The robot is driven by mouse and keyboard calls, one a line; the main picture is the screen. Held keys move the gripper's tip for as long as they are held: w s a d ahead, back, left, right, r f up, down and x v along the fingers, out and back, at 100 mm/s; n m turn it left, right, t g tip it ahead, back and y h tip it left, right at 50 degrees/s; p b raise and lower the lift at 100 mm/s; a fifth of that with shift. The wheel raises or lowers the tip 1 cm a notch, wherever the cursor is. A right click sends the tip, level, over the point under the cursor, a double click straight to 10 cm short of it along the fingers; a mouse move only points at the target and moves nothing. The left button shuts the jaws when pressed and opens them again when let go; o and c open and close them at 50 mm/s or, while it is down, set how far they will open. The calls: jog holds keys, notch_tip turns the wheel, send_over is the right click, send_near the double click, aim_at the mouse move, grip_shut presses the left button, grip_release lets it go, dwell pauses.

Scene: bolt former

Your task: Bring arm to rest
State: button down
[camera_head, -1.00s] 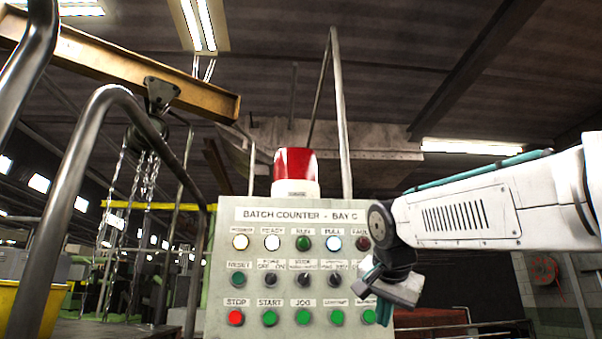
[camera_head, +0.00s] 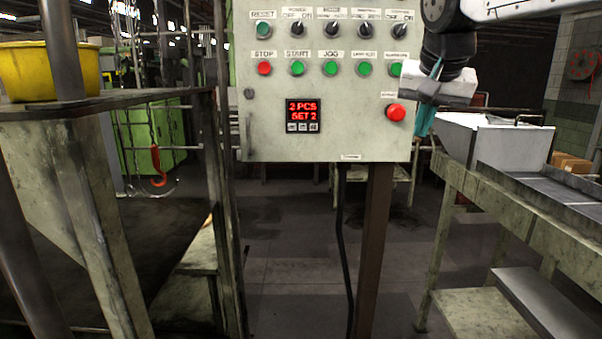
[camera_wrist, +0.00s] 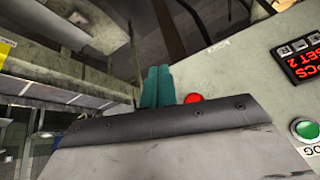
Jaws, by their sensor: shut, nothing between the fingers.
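My gripper (camera_head: 421,133) hangs at the right edge of the control panel (camera_head: 262,100), just right of the red push button (camera_head: 395,112). Its teal fingers are closed together with nothing between them. They also show side by side in the wrist view (camera_wrist: 157,72), beyond the pale gripper body. The red button (camera_wrist: 193,98) shows just right of the fingers there. I cannot tell how far the fingers are from the panel face. My white arm comes in from the upper right in the head view.
The panel display (camera_head: 303,115) reads "2 PCS SET 2". Several buttons and switches sit above it. A bench (camera_head: 455,185) with a white metal bin (camera_head: 510,145) stands at the right. A yellow tub (camera_head: 50,70) and metal frames are at the left. The floor below the panel is mostly open.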

jog(key=s+d+f+n+g, duration=0.2)
jog(key=s+f, duration=0.9)
jog(key=s, duration=0.3)
jog(key=s+d+f+n+g, duration=0.2)
jog(key=s+f, duration=0.8)
jog(key=s, duration=0.5)
jog(key=shift+d+f+g+y, duration=0.2)
jog(key=shift+f+g+y, duration=0.2)
jog(key=shift+s, duration=0.1)
